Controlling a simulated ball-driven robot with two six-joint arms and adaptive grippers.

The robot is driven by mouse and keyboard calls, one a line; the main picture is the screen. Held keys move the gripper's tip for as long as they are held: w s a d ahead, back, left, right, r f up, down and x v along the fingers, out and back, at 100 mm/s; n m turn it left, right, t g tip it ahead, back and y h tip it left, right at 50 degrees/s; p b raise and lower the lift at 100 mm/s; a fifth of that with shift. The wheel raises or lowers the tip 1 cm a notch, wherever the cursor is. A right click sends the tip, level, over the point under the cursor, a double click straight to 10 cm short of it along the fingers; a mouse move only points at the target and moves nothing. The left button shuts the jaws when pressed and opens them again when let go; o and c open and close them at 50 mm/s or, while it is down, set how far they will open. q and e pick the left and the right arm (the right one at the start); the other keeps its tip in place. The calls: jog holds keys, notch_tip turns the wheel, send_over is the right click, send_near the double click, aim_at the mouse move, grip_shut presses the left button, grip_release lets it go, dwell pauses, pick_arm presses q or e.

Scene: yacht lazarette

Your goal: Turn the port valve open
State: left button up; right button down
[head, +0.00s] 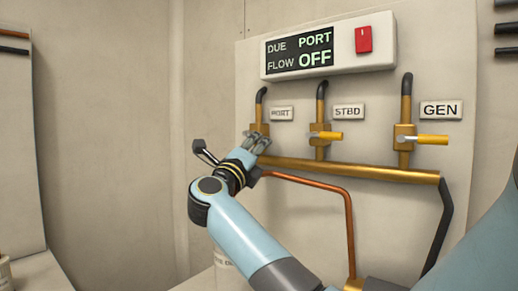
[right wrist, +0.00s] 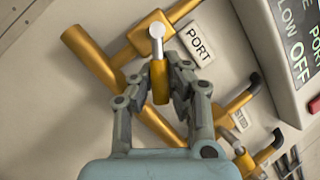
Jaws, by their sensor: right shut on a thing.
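The port valve (head: 259,129) is the leftmost of the valves on the wall panel, under a label reading PORT. Its brass body (right wrist: 150,30) and yellow handle (right wrist: 160,84) show in the right wrist view, the handle hanging from a grey pivot. My right gripper (head: 258,141) is at this valve and hides the handle in the head view. In the right wrist view its fingers (right wrist: 155,90) are closed around the handle. The display (head: 299,51) reads DUE PORT, FLOW OFF. My left gripper is not in view.
The STBD valve (head: 320,138) and GEN valve (head: 404,138) stand to the right, their yellow handles pointing right. A brass manifold pipe (head: 350,170) runs below them, with a copper pipe (head: 330,189) under it. A red switch (head: 363,39) is beside the display.

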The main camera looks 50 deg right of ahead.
jog(key=shift+f, duration=0.35)
jog(key=c, duration=1.7)
grip_release()
jog(key=o, duration=0.4)
jog(key=shift+r, duration=0.2)
jog(key=shift+o, duration=0.2)
jog(key=v, duration=1.2)
jog(key=shift+a, duration=0.1)
